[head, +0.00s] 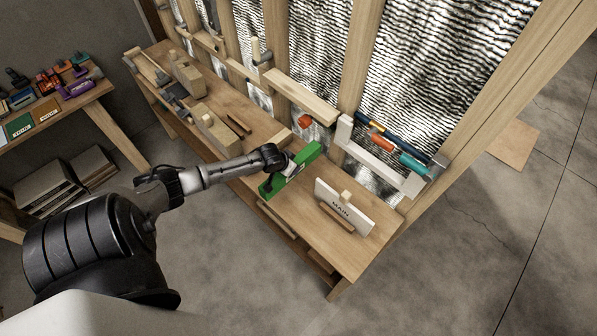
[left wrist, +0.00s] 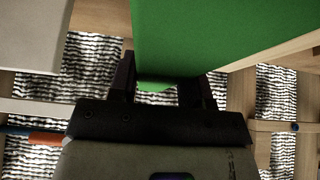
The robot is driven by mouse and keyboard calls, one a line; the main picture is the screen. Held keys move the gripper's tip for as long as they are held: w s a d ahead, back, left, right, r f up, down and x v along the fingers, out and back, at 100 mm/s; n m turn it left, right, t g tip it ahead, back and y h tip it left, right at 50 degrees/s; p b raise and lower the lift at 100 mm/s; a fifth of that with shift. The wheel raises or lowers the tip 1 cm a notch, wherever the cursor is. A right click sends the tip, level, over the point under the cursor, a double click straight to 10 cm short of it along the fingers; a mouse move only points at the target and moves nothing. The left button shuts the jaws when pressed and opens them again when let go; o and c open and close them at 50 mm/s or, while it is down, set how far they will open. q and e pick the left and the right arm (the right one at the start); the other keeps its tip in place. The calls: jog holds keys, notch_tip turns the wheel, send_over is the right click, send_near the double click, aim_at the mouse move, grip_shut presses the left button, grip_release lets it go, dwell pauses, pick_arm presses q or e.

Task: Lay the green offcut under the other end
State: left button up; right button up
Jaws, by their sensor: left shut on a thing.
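The green offcut (head: 307,154) is a long bright green block, held in my left gripper (head: 282,172) over the workbench. My left gripper is shut on it near the block's middle. I cannot tell whether the block touches the bench. In the left wrist view the green offcut (left wrist: 205,35) fills the upper middle, between the dark fingers of the gripper (left wrist: 168,88). My right gripper is not in view. What "the other end" belongs to is not clear from these frames.
A white MAIN board (head: 350,214) stands right of the green offcut on the workbench (head: 337,265). Wooden blocks (head: 217,131) lie at the left. Pipes in blue, orange and teal (head: 411,163) hang by a white frame (head: 372,165) at the stud wall. A side table (head: 95,93) holds tools.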

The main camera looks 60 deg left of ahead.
pick_arm(q)
jog(key=shift+w+d+r, duration=0.1)
jog(key=shift+w+d, duration=0.05)
jog(key=shift+a+r, duration=0.1)
jog(key=shift+a, duration=0.1)
jog(key=shift+r+p, duration=0.25)
jog(key=shift+p, duration=0.35)
notch_tip(320, 180, down, 4)
jog(key=shift+d+r+b, duration=0.1)
jog(key=shift+b, duration=1.1)
jog(key=shift+f+b, duration=0.65)
jog(key=shift+f, duration=0.55)
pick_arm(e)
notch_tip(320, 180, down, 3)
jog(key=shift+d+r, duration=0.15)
pick_arm(q)
jog(key=shift+f, duration=0.3)
jog(key=shift+f+b, duration=0.35)
jog(key=shift+b, duration=0.05)
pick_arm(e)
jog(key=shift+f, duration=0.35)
pick_arm(q)
jog(key=o, duration=1.2)
